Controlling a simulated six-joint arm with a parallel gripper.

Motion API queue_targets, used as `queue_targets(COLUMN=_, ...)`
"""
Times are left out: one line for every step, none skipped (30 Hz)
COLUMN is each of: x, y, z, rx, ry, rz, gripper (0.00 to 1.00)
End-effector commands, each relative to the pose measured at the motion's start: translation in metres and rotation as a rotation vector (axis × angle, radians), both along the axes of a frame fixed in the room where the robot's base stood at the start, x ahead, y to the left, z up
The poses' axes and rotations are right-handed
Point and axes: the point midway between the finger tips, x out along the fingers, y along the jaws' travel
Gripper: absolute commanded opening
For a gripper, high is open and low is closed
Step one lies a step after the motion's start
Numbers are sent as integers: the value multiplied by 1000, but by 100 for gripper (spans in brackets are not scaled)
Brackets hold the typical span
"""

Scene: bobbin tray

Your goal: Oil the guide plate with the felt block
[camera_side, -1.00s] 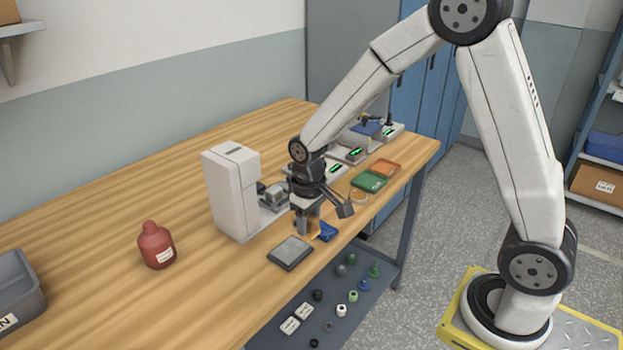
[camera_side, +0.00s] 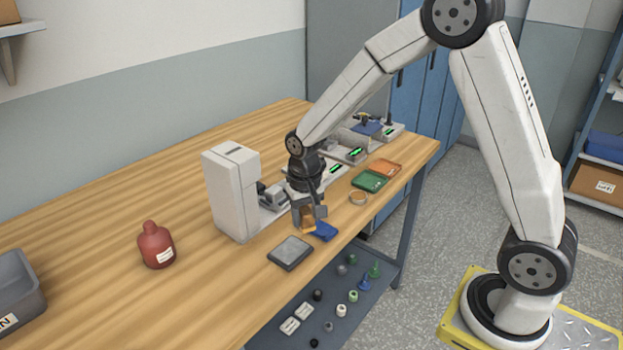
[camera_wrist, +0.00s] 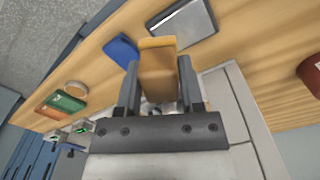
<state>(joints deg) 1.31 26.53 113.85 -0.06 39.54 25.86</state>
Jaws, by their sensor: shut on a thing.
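My gripper (camera_side: 308,212) is shut on a tan-orange felt block (camera_side: 308,222). In the wrist view the block (camera_wrist: 158,68) sits between the two dark fingers and sticks out past their tips. A flat grey plate with a dark edge, which looks like the guide plate (camera_side: 290,252), lies on the table to the left of the block and nearer the front edge; it also shows in the wrist view (camera_wrist: 182,18). A small blue piece (camera_side: 325,232) lies just right of the block. I cannot tell the exact gap between block and table.
A white machine (camera_side: 230,190) stands close behind my gripper. A red bottle (camera_side: 156,247) and a grey bin (camera_side: 20,285) stand to the left. A ring (camera_side: 358,198), a green tray (camera_side: 369,181) and an orange tray (camera_side: 385,167) lie to the right. The left tabletop is mostly clear.

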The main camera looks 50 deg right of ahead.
Motion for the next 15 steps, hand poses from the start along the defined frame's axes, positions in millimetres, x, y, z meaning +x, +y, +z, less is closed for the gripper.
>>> queue_targets(x=2, y=-2, z=0, rx=0, ry=0, rz=-56, gripper=1)
queue_targets(x=3, y=-2, z=0, rx=0, ry=1, rz=-91, gripper=1)
queue_targets(x=5, y=-4, z=0, rx=0, ry=1, rz=-138, gripper=1)
queue_targets(x=6, y=-4, z=1, rx=0, ry=1, rz=-173, gripper=1)
queue_targets(x=7, y=-5, z=1, rx=0, ry=1, rz=-209, gripper=1)
queue_targets(x=9, y=-6, z=1, rx=0, ry=0, rz=-255, gripper=1)
queue_targets(x=10, y=-7, z=1, rx=0, ry=0, rz=-290, gripper=1)
queue_targets(x=11, y=-8, z=2, rx=0, ry=0, rz=-325, gripper=1)
queue_targets(x=13, y=-9, z=2, rx=0, ry=0, rz=-371, gripper=1)
queue_targets(x=14, y=-9, z=2, rx=1, ry=0, rz=-406, gripper=1)
queue_targets(x=15, y=-10, z=2, rx=0, ry=0, rz=-441, gripper=1)
queue_targets(x=16, y=-11, z=2, rx=0, ry=0, rz=-487, gripper=1)
queue_targets(x=18, y=-12, z=2, rx=0, ry=0, rz=-522, gripper=1)
queue_targets(x=19, y=-13, z=2, rx=0, ry=1, rz=-557, gripper=1)
queue_targets(x=20, y=-14, z=2, rx=-1, ry=1, rz=-604, gripper=1)
